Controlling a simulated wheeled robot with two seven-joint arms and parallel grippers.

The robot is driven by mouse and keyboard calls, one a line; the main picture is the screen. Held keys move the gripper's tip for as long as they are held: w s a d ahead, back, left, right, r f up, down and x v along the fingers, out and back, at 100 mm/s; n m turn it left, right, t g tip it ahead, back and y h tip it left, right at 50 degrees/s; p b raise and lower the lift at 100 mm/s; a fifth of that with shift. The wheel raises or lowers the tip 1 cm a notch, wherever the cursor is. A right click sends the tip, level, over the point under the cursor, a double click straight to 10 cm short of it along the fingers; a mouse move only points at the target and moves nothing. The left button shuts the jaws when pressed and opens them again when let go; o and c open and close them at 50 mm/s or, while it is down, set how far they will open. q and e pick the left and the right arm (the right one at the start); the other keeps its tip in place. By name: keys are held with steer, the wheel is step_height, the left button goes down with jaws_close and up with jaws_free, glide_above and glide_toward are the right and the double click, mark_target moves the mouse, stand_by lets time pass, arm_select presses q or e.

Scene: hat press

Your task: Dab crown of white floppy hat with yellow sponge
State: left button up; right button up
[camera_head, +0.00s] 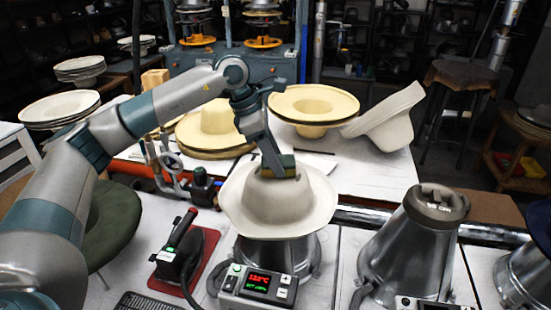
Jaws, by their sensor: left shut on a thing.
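The white floppy hat (277,211) sits crown up on a metal press form in the middle of the head view, its brim drooping around. My left gripper (272,160) reaches in from the left and points down over the crown. It is shut on the yellow sponge (287,161), a small block with a dark green layer. The sponge is at the top of the crown and appears to touch it; its lower edge is partly hard to make out. My right gripper is not in view.
A control box (258,283) with a lit display stands in front of the hat. An iron (178,250) rests on a red mat (207,250) to the left. Another metal form (410,250) stands right. Cream hats (312,103) lie on the white table behind.

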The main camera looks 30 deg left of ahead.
arm_select(q)
steer(key=shift+f, duration=0.1)
stand_by(0.3)
steer(key=shift+w+r+p, duration=0.1)
steer(key=shift+r+p, duration=0.3)
steer(key=shift+r, duration=0.3)
steer(key=shift+r+p, duration=1.25)
steer(key=shift+r, duration=1.6)
steer(key=shift+f, duration=0.1)
steer(key=shift+f+b, duration=1)
steer(key=shift+f, duration=0.1)
steer(key=shift+f, duration=0.15)
steer(key=shift+f+b, duration=0.15)
steer(key=shift+b, duration=0.15)
steer(key=shift+f+b, duration=1.25)
steer(key=shift+f, duration=0.2)
steer(key=shift+f+b, duration=0.4)
steer(key=shift+f, duration=0.1)
